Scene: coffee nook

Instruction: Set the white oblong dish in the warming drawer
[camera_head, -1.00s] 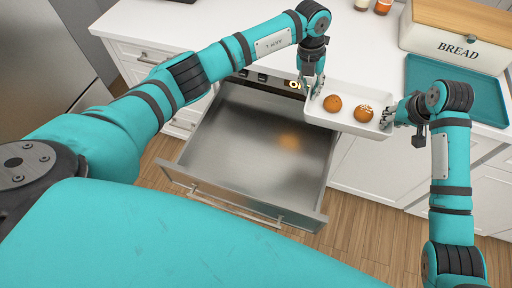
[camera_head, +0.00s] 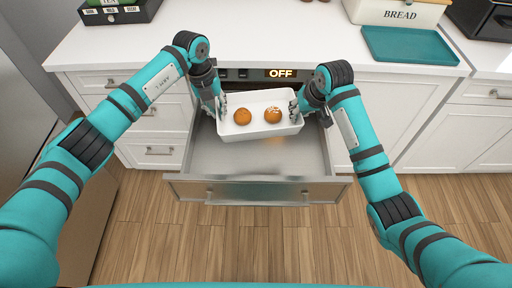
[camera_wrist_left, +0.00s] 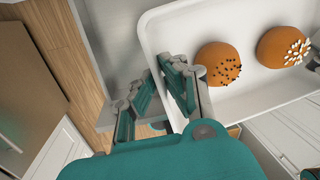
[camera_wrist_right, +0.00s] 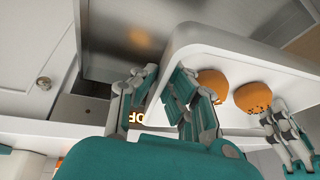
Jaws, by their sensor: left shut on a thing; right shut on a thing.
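The white oblong dish (camera_head: 258,129) holds two orange-brown buns, one with dark bits (camera_head: 242,116) and one with white bits (camera_head: 273,114). It is in the air over the open warming drawer (camera_head: 202,160), looking roughly level. My left gripper (camera_head: 221,107) is shut on its left end wall, and my right gripper (camera_head: 296,108) is shut on its right end wall. The dish rim also shows between the fingers in the left wrist view (camera_wrist_left: 150,50) and the right wrist view (camera_wrist_right: 180,40). The dish hides part of the drawer's floor.
The drawer front with its handle (camera_head: 258,192) stands pulled out over the wooden floor. The display (camera_head: 281,73) above the drawer reads OFF. The counter behind holds a teal tray (camera_head: 410,45), a bread box (camera_head: 398,12) and a tea box (camera_head: 120,12).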

